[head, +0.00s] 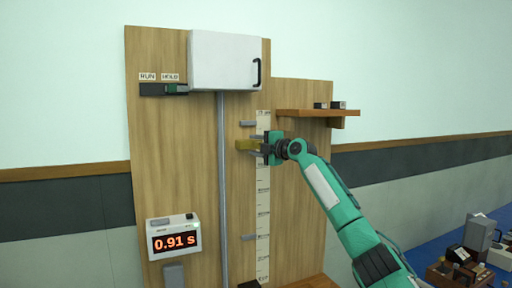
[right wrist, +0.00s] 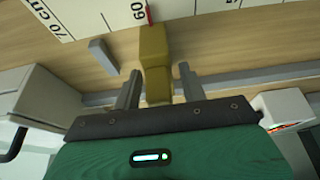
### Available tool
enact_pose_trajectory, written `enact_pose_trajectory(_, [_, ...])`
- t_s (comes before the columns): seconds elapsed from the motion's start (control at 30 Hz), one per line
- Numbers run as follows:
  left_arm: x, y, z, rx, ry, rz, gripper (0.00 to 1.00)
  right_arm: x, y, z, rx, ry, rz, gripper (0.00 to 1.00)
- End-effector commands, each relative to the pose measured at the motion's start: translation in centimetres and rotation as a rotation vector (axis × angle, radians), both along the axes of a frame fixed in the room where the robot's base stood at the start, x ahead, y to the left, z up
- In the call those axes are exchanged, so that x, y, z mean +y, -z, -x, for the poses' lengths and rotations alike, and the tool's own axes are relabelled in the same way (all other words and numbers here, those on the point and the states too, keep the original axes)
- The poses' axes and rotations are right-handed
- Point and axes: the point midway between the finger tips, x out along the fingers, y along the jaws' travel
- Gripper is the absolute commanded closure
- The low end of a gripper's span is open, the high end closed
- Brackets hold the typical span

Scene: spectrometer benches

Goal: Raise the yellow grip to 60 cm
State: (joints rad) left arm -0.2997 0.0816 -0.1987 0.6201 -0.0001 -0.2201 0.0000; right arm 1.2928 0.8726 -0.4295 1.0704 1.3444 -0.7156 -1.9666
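The yellow grip (head: 246,145) sits on the board by the vertical scale strip (head: 263,205). In the right wrist view the grip (right wrist: 154,60) has a red pointer (right wrist: 149,14) at its end, right beside the 60 mark of the scale (right wrist: 95,12). My right gripper (head: 262,150) is at the grip, with one finger on each side of it in the right wrist view (right wrist: 160,88). The fingers stand apart, with a visible gap on the right side, so it looks open around the grip. My left gripper is not in view.
A white box (head: 225,60) is mounted at the top of the wooden board (head: 175,140), above a grey vertical rail (head: 223,180). A RUN/HOLD switch (head: 165,89) is at left. A display (head: 174,237) reads 0.91 s. A wooden shelf (head: 318,113) juts out at right; grey pegs (head: 248,124) stick out near the scale.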

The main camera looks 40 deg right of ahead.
Motion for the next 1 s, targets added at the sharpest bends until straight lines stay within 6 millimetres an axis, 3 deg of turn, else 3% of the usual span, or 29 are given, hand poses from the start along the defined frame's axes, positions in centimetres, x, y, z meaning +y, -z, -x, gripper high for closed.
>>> enact_pose_trajectory(0.3, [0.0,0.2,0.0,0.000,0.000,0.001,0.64,0.0,0.1,0.1,0.001,0.000,0.001,0.56])
enact_pose_trajectory(0.47, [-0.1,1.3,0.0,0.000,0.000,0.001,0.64,-0.3,0.4,1.5,0.000,0.000,0.001,0.56])
enact_pose_trajectory(1.0, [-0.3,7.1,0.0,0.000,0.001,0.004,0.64,-1.9,0.5,11.7,0.000,0.002,0.003,0.56])
